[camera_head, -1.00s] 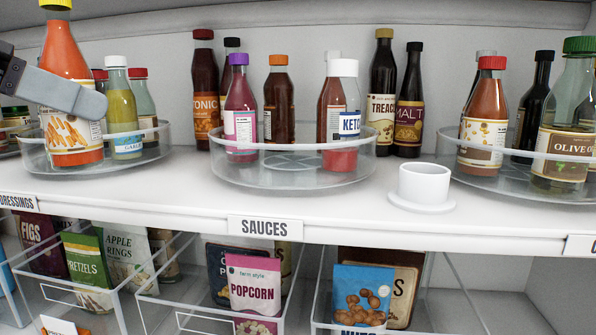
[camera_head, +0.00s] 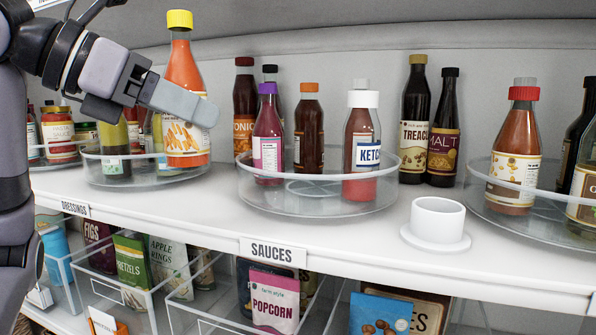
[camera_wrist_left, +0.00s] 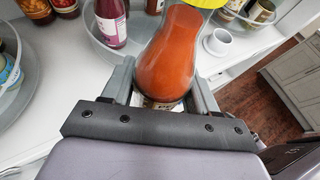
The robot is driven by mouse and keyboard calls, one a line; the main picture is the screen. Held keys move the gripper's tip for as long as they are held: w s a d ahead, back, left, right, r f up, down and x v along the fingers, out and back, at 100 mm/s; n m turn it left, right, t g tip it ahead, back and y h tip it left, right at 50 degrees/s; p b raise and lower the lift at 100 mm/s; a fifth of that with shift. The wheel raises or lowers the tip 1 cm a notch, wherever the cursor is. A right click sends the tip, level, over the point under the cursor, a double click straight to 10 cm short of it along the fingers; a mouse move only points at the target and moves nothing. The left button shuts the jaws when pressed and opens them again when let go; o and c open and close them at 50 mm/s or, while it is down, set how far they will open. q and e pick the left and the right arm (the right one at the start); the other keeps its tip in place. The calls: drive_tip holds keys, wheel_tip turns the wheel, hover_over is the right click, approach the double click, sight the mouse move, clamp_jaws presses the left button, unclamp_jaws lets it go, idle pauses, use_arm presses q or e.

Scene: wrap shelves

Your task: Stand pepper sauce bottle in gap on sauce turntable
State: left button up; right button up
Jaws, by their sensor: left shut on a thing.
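The pepper sauce bottle (camera_head: 184,80), orange-red with a yellow cap and a pepper label, is upright in my left gripper (camera_head: 205,112). The left gripper is shut on it, with one finger across its front in the head view. The bottle (camera_wrist_left: 172,60) also fills the middle of the left wrist view between the fingers. It is in front of the left turntable; whether its base touches anything is unclear. The sauce turntable (camera_head: 300,198), above the SAUCES label (camera_head: 272,252), holds a purple-capped bottle (camera_head: 267,140), an orange-capped bottle (camera_head: 308,135) and a white-capped ketchup bottle (camera_head: 361,150). My right gripper is out of view.
A white cup on a saucer (camera_head: 437,222) stands right of the sauce turntable near the shelf edge. Treacle (camera_head: 414,115) and malt (camera_head: 444,125) bottles stand behind. Another turntable (camera_head: 535,200) is at the right. Bins of snack packets are on the shelf below.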

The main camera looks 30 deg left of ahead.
use_arm(q)
drive_tip(key=w+d+p, duration=0.4)
drive_tip(key=w+d, duration=0.1)
drive_tip(key=w, duration=0.9)
drive_tip(key=shift+w+d+f+b, duration=0.1)
drive_tip(key=shift+f+b, duration=0.35)
drive_tip(key=shift+f, duration=1.3)
drive_tip(key=shift+w+d+f+b, duration=0.1)
drive_tip(key=shift+f+b, duration=0.3)
drive_tip(key=shift+f, duration=1.35)
drive_tip(key=shift+f, duration=0.2)
drive_tip(key=o, duration=1.3)
drive_tip(key=shift+r, duration=0.2)
drive_tip(key=b+v, duration=0.1)
drive_tip(key=v, duration=1.1)
drive_tip(key=shift+s, duration=0.1)
